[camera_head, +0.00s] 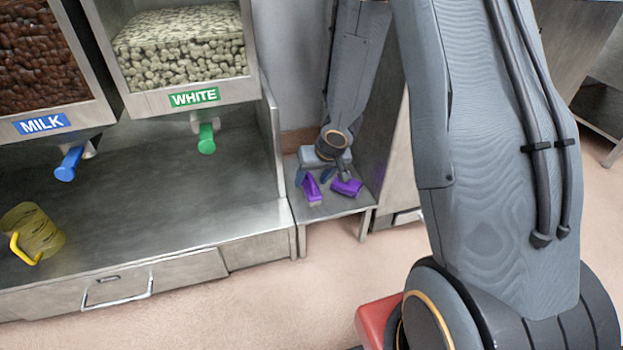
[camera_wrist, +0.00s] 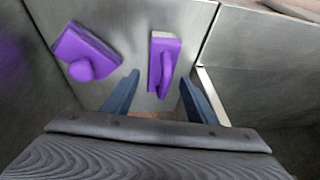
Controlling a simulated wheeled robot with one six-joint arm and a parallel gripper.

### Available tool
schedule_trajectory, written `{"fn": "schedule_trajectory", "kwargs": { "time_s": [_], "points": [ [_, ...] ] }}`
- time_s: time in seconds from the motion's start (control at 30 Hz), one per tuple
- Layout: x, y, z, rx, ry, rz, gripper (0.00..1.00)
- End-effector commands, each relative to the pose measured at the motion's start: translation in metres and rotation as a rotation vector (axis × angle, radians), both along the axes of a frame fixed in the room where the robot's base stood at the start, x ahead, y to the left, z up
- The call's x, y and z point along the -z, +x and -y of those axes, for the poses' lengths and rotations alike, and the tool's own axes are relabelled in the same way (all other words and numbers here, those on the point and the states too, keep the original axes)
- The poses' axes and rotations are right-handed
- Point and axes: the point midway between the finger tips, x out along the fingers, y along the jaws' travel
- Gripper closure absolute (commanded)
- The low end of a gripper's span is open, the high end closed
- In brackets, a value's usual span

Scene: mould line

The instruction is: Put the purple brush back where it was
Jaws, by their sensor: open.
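Two purple tools lie on a small steel shelf. One is a long purple brush (camera_head: 313,190) with a loop-like handle and a pale end; it also shows in the wrist view (camera_wrist: 165,62). The other is a wider purple tool (camera_head: 347,187) with a round knob, seen at the left of the wrist view (camera_wrist: 87,56). My gripper (camera_wrist: 160,77) is open and points down at the shelf. Its two blue-grey fingers stand either side of the long brush in the wrist view. Whether they touch it I cannot tell. Nothing is held.
The small shelf (camera_head: 338,208) sits between the steel counter (camera_head: 180,220) and a tall cabinet panel. Hoppers marked MILK (camera_head: 42,123) and WHITE (camera_head: 194,97) stand over the counter. A yellow jug (camera_head: 38,232) is at the counter's left. Floor in front is clear.

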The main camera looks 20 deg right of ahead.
Motion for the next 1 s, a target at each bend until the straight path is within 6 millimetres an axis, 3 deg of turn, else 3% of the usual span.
{"fn": "schedule_trajectory", "kwargs": {
  "time_s": [1.0],
  "points": [
    [-0.107, -0.045, 0.017, 0.000, 0.000, 0.000, 0.48]
  ]
}}
